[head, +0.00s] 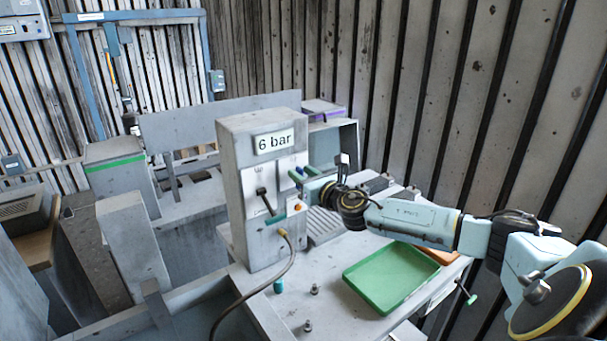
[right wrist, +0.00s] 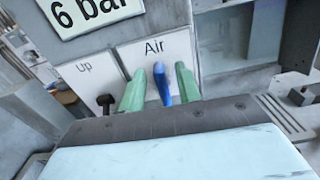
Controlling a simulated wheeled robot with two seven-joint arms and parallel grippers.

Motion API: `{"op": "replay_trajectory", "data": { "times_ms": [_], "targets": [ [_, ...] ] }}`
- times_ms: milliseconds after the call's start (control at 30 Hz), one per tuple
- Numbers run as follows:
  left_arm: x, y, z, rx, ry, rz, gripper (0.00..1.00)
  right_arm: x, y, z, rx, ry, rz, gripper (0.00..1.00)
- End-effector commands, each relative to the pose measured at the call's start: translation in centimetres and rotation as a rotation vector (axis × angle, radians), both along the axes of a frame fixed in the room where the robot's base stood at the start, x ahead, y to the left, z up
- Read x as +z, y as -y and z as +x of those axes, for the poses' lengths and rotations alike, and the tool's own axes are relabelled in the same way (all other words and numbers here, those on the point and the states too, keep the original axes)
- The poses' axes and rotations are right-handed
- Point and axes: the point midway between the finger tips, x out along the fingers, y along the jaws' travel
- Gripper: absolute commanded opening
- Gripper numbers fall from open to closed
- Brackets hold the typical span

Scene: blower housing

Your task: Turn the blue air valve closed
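The blue air valve (right wrist: 162,84) is a blue handle below the "Air" label on the grey housing (head: 250,225) marked "6 bar". In the head view only a small bit of blue shows by my right gripper (head: 304,174). In the right wrist view the green fingers of my right gripper (right wrist: 161,88) stand on either side of the handle. Gaps show between the handle and both fingers, so the gripper is open around it. The handle's root is partly hidden, and its exact angle is hard to tell. My left gripper is not in view.
A black lever (right wrist: 106,102) under the "Up" label stands just left of the valve. A hose (head: 285,262) runs from the housing's front. A green tray (head: 392,278) and small metal parts (head: 315,289) lie on the bench. Grey panels stand to the left.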

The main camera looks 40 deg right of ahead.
Motion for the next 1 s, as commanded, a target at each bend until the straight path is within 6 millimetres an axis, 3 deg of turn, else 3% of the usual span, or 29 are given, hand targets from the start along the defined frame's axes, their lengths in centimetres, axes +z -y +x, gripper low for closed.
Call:
{"op": "replay_trajectory", "data": {
  "times_ms": [200,467,1000],
  "targets": [
    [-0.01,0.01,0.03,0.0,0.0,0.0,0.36,-0.02,-0.01,0.02,0.0,0.0,0.0,0.34],
    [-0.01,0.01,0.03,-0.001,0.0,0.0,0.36,-0.02,0.0,0.01,0.0,0.0,0.0,0.01],
    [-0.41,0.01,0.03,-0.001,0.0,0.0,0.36,-0.12,0.23,-0.03,-0.001,0.013,0.108,0.0]
  ]
}}
